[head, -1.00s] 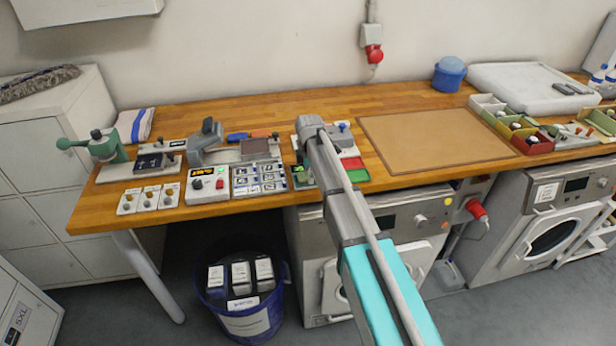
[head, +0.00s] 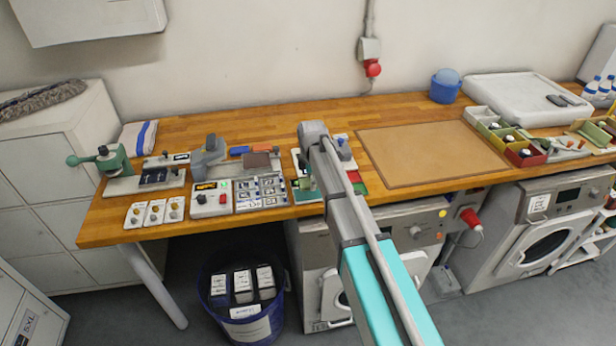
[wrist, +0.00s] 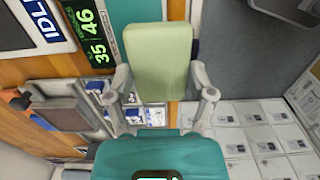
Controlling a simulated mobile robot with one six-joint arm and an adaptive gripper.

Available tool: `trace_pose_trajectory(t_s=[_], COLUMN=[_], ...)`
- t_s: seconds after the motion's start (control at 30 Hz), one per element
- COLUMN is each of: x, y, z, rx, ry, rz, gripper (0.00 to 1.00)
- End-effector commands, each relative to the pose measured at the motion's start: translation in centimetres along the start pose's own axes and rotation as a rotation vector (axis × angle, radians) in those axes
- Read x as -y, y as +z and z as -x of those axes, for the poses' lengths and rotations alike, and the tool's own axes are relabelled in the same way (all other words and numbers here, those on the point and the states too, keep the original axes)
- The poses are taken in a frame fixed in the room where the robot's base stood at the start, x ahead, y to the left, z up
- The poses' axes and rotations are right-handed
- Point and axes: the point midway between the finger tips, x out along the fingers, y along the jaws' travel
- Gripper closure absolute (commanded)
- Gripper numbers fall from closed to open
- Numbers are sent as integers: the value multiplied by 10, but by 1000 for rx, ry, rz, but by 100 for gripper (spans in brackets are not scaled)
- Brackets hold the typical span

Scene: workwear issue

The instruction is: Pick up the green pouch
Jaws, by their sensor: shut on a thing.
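The green pouch (wrist: 158,62) is a pale green, rounded block at the top middle of the wrist view. My gripper (wrist: 160,82) has one finger on each side of it and is shut on it. The pouch stands out beyond the fingertips, in front of the teal gripper body. In the head view my arm reaches over the bench's front edge, and its links hide most of the gripper; I cannot make out the pouch there.
The wooden bench (head: 240,120) carries a green press (head: 103,160), control boxes, a label panel (head: 262,190) and a brown mat (head: 430,152). Below stand a blue bin (head: 243,325) with several packs and a washing machine (head: 325,265). Open bins (head: 525,158) are at right.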

Motion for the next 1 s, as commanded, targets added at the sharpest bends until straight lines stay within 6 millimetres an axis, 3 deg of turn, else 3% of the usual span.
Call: trace_pose_trajectory(t_s=[0.03,0.2,0.4,0.6,1.0], x=[8,24,68,95,111], y=[1,2,6,9,10], z=[13,32,49,60,66], rx=[0,0,0,0,0], ry=[0,0,0,0,0], rz=[0,0,-1,-1,0], gripper=[84,84,84,84,84])
